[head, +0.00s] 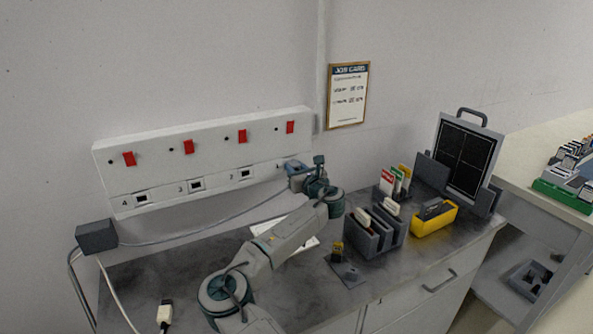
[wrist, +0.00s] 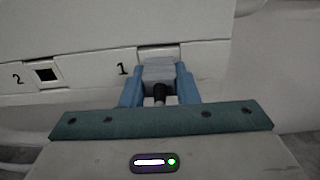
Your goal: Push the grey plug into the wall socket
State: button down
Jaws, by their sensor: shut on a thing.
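My gripper (wrist: 158,80) is shut on the grey plug (wrist: 159,71), with a blue finger on each side of it. A black cable end shows behind the plug. The plug points at the socket labelled 1 on the white wall panel (head: 220,150). In the wrist view only the upper edge of that socket (wrist: 158,51) shows above the plug; its opening is hidden. I cannot tell whether the plug is touching the socket or partly in it. In the head view my gripper (head: 295,167) is at the panel's right end, and the plug is hard to make out.
Sockets 2 (head: 246,174), 3 (head: 196,185) and 4 (head: 141,198) look empty. A cable runs from a dark box (head: 97,236) towards my gripper. A grey rack (head: 375,236) and yellow bin (head: 434,219) stand right of my arm.

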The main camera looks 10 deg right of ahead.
jog(key=c, duration=1)
grip_release()
jog(key=shift+w, duration=0.1)
jog(key=shift+c, duration=0.2)
jog(key=b+v, duration=0.3)
jog(key=v, duration=1.1)
jog(key=shift+b, duration=0.3)
